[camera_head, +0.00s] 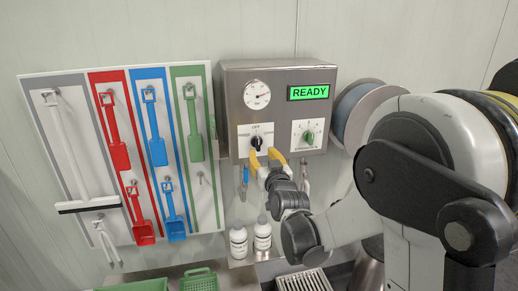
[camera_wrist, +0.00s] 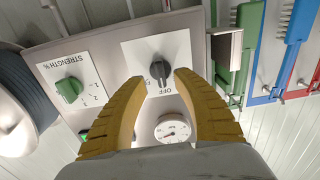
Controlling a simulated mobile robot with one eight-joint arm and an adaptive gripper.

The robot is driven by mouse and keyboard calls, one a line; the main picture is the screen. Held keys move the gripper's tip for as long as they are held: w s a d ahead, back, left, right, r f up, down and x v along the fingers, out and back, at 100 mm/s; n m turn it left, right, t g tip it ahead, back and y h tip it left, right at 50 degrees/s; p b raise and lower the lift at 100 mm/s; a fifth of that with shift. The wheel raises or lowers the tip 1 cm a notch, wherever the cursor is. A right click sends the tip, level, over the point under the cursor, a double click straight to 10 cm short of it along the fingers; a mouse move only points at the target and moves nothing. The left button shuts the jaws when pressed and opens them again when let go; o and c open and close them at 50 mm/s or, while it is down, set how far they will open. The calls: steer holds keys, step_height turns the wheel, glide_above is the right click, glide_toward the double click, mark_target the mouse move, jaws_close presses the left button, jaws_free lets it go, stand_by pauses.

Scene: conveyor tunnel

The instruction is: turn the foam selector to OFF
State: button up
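The foam selector is a black knob (camera_head: 257,143) on a white plate, low on the left of the steel control box. The word OFF is printed above it in the head view. In the wrist view, where the panel appears upside down, the black knob (camera_wrist: 158,71) stands roughly upright with OFF below it. I cannot tell which end of it is the pointer. My gripper (camera_head: 265,155) has yellow fingers, spread and empty, just in front of the selector plate. In the wrist view the fingertips (camera_wrist: 160,80) sit either side of the knob's line, with no clear contact.
The steel box (camera_head: 230,90) also carries a gauge (camera_head: 257,94), a green READY display (camera_head: 309,93) and a green STRENGTH % knob (camera_head: 308,137) right of the selector. A hose reel (camera_head: 365,105) is at right, a tool board (camera_head: 75,95) at left. White bottles (camera_head: 262,235) stand below.

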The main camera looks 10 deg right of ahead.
steer(key=s, duration=0.6)
steer(key=shift+s, duration=0.15)
